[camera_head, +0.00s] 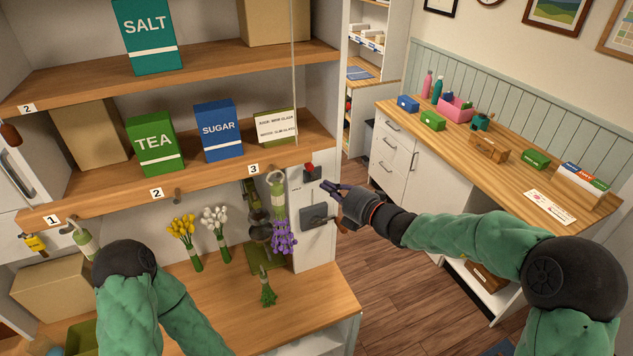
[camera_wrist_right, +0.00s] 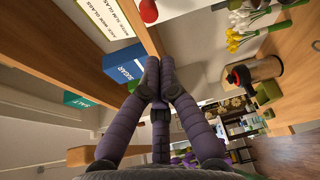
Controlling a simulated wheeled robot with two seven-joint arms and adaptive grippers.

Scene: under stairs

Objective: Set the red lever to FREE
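The red lever (camera_head: 310,168) shows as a small red knob on a dark plate, high on the white post under the shelf's right end. Its lettering is too small to read, so I cannot tell its setting. My right gripper (camera_head: 325,187) is just below and right of the lever, apart from it, as far as I can tell. In the right wrist view, a round red knob (camera_wrist_right: 148,10) is at the top edge, beyond my right fingertips (camera_wrist_right: 160,68). These fingers are drawn together with nothing visible between them. My left gripper is out of view.
Lavender (camera_head: 284,238) hangs beside the post. Open floor lies right of it.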

